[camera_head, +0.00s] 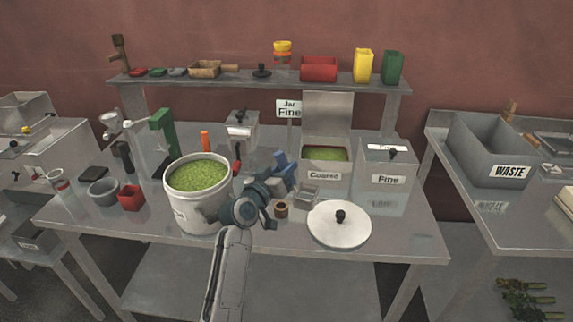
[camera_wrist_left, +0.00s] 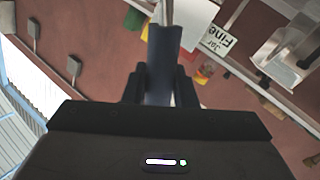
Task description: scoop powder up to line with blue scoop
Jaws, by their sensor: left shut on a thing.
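My left gripper (camera_head: 277,182) is over the middle of the table, right of the white pot, shut on a blue handle (camera_head: 284,164), which I take as the blue scoop. In the left wrist view the gripper (camera_wrist_left: 160,88) is closed around the dark blue handle (camera_wrist_left: 163,58); a thin grey stem runs beyond it. The scoop's bowl cannot be made out. Green powder (camera_head: 198,174) nearly fills the open white pot (camera_head: 187,214). The "Coarse" bin (camera_head: 323,176) is open with green powder; the "Fine" bin (camera_head: 388,182) is closed. My right gripper is not in view.
A white lid (camera_head: 336,232) lies at front right. A small clear box (camera_head: 307,194) and a brown cup (camera_head: 282,210) are close to my gripper. A "Jar Fine" sign (camera_head: 289,109) stands behind. A red cup (camera_head: 131,198) and grey bowl (camera_head: 103,192) are left; a waste bin (camera_head: 490,150) is right.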

